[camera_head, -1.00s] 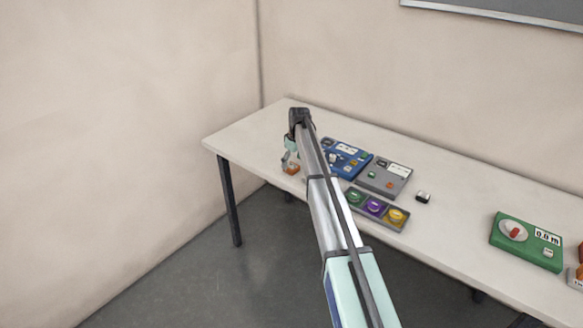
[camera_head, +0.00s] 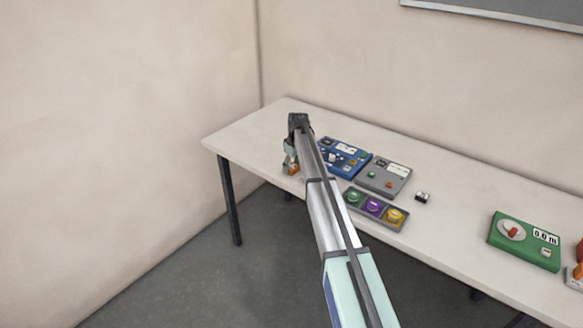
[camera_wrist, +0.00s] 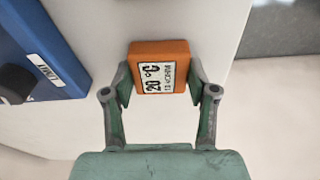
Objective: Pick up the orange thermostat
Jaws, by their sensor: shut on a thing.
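The orange thermostat (camera_wrist: 160,50) is a small box with a white label reading 20.0 C, seen in the wrist view between the two fingers of my gripper (camera_wrist: 160,85). The fingers press on its two sides, so my gripper is shut on it. In the head view my gripper (camera_head: 291,167) is low at the near left part of the table, and only a bit of the orange thermostat (camera_head: 292,170) shows by the fingers. From these frames I cannot tell whether it still touches the table.
The white table (camera_head: 255,127) runs along the wall. A blue panel (camera_head: 349,163), a grey panel (camera_head: 385,173) and a tray with green, purple and yellow buttons (camera_head: 373,221) lie to the right. A green device (camera_head: 528,241) is farther right. The table's left end is clear.

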